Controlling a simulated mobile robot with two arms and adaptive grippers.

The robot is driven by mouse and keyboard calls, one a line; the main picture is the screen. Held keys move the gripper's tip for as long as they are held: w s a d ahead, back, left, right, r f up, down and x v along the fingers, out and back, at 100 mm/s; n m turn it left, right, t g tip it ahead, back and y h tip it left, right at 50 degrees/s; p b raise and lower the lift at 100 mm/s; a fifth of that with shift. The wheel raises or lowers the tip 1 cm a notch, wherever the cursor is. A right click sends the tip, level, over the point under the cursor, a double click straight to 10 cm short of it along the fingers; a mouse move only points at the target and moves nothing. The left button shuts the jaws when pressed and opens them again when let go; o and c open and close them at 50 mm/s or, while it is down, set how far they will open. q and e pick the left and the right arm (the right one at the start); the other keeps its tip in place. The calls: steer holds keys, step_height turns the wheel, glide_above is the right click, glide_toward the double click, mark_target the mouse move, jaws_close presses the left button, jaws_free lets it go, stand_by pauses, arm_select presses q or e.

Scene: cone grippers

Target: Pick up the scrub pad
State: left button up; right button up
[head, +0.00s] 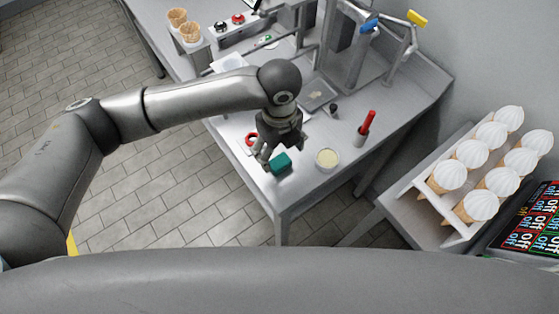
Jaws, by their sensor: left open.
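The scrub pad (280,164) is a small green block near the front corner of the grey metal table (300,190). My left gripper (265,160) points down at the pad's left and back side, with its fingers apart and nothing seen between them. Whether a finger touches the pad I cannot tell. My right gripper is not in the picture.
A round cream-topped tub (327,158) stands just right of the pad, and a red ring-like item (251,139) lies behind the gripper. A red-handled tool (367,125) stands upright further right. A rack of ice cream cones (472,205) is at the right.

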mark_target(280, 161)
arm_select(q)
steer(key=f+p, duration=0.1)
steer(key=f, duration=0.4)
steer(key=shift+s+p, duration=0.2)
steer(key=shift+p, duration=0.15)
steer(key=shift+f, duration=0.3)
steer(key=c, duration=1)
steer(key=shift+d+r, duration=0.1)
steer(key=shift+r, duration=0.45)
step_height(280, 161, up, 2)
steer(key=shift+r+b, duration=0.15)
steer(key=shift+b, duration=0.15)
steer(key=s+d+r+b, duration=0.3)
steer(key=s+r, duration=0.6)
steer(key=s, duration=0.4)
steer(key=shift+s+d+r, duration=0.15)
steer(key=shift+d+r, duration=0.2)
steer(key=shift+d, duration=0.3)
